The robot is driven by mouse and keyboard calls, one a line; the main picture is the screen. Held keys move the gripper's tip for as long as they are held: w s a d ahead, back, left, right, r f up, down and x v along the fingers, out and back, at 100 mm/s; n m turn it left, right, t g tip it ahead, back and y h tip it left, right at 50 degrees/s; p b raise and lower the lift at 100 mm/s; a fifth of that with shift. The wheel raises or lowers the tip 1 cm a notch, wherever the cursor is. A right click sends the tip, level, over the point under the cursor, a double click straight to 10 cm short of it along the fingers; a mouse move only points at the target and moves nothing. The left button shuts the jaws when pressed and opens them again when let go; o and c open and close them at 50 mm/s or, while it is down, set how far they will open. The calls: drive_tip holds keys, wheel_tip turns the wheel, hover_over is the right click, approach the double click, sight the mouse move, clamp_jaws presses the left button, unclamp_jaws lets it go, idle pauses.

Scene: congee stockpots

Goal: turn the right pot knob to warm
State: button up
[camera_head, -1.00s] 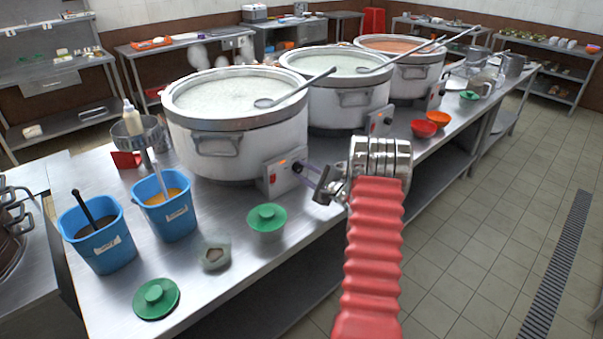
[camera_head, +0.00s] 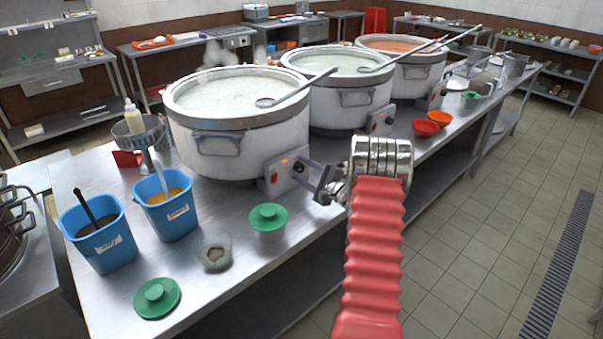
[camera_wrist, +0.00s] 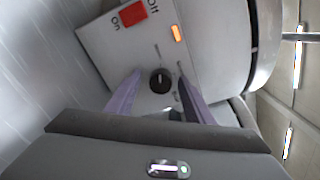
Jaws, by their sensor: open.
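Three big white pots stand in a row: a near one (camera_head: 245,150) at left, a middle one (camera_head: 345,110) and a far one (camera_head: 412,80) at right in the head view. My gripper (camera_head: 308,176) is at the control box (camera_head: 272,178) of the near, leftmost pot. In the wrist view my gripper (camera_wrist: 158,97) is open, its purple fingers on either side of a black knob (camera_wrist: 160,81). Contact cannot be told. The box has a red On/Off switch (camera_wrist: 132,13) and a lit orange lamp (camera_wrist: 176,33). The middle pot's box (camera_head: 381,121) is apart from my gripper.
A green-lidded container (camera_head: 268,218), a grey stone-like lump (camera_head: 214,252), a green lid (camera_head: 156,297) and two blue bins (camera_head: 95,232) stand on the near counter. Red and orange bowls (camera_head: 425,128) sit beyond my gripper. The tiled aisle (camera_head: 490,240) at right is clear.

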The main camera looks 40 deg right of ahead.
drive_tip(key=shift+s, duration=0.15)
drive_tip(key=s, duration=1.3)
drive_tip(key=shift+s+d+r, duration=0.25)
drive_tip(key=shift+d, duration=0.05)
